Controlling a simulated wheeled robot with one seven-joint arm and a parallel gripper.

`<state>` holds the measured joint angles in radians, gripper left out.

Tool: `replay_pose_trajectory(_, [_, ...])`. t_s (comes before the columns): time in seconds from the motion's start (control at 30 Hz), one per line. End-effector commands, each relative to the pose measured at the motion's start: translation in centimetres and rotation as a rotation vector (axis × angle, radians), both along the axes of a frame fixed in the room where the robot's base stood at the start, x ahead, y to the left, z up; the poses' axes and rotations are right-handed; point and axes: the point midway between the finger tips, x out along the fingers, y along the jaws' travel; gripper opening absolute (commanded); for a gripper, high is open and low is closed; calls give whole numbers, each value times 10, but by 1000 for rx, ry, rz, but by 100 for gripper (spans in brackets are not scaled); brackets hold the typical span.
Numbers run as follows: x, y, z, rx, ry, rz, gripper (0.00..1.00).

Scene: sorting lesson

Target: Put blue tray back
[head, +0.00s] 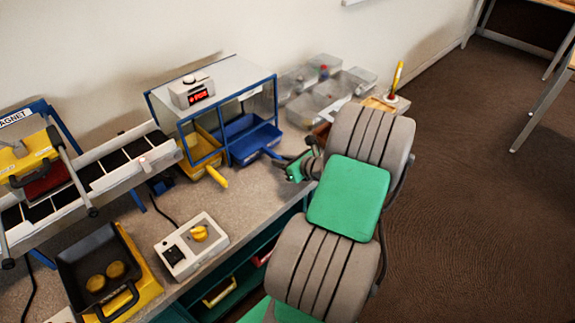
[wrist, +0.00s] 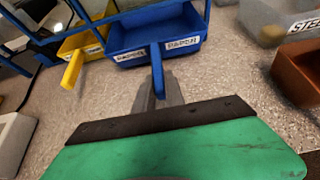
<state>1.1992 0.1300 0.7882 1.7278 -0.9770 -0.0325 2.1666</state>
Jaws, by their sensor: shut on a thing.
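The blue tray (head: 250,140) sits in the right bay of a blue-framed, clear-walled cabinet (head: 215,105), with its handle pointing out over the bench. It also shows at the top of the wrist view (wrist: 158,36), with white labels on its front. My gripper (head: 284,158) is at the front end of the tray's handle. In the wrist view my gripper (wrist: 158,92) is shut on the blue handle. My green wrist cover hides much of the fingers. I cannot tell how far in the tray is.
A yellow tray (head: 203,143) fills the left bay, its handle sticking out. Clear bins (head: 325,105) and a brown bin (wrist: 300,75) stand to the right. A control box (head: 192,246) with a yellow knob is in front.

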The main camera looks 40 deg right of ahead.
Motion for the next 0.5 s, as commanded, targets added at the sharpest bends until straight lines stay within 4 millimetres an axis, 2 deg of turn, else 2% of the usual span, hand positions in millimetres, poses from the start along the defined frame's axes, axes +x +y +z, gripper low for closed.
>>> replay_pose_trajectory(0.5, [43, 2, 0, -1, -1, 2, 0])
